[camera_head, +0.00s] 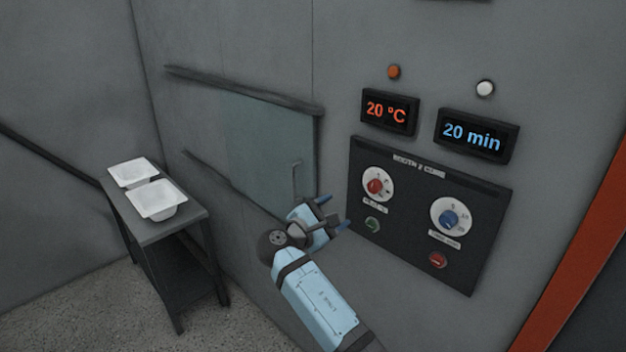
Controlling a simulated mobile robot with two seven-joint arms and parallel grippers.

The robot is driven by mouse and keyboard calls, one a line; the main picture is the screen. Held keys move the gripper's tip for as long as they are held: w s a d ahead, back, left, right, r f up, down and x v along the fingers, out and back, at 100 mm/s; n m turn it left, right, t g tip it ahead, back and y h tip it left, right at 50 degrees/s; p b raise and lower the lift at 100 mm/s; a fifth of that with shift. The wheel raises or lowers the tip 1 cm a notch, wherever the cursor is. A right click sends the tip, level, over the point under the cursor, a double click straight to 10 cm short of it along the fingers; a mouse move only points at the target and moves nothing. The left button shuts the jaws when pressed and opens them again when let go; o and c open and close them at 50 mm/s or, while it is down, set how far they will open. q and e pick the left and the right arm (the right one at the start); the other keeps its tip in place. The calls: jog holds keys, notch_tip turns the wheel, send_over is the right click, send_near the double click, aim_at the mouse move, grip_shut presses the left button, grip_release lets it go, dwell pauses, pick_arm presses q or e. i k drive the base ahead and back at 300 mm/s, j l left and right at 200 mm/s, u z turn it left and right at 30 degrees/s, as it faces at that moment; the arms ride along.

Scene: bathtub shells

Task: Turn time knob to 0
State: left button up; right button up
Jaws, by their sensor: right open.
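The time knob (449,219) is blue on a white dial, at the right of the dark control panel (410,258). The time display (471,134) above it reads 20 min in blue. A red knob (375,187) on a white dial sits at the panel's left, and the display (388,111) above it reads 20 °C. My right gripper (338,212) is open and empty, just left of the panel's lower left part and below the red knob. It is apart from the blue knob. My left gripper is out of view.
A green button (373,224) and a red button (437,260) are on the panel. A sliding window with a handle (296,180) is left of it. Two white shells (157,200) stand on a dark table (166,231) at left. An orange post (580,250) is at right.

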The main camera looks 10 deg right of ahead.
aim_at(448, 219)
jog(key=k+j, duration=0.2)
jog(key=j, duration=0.2)
jog(key=k+j, duration=0.2)
jog(key=j, duration=0.15)
jog(key=k+j, duration=0.2)
jog(key=j, duration=0.2)
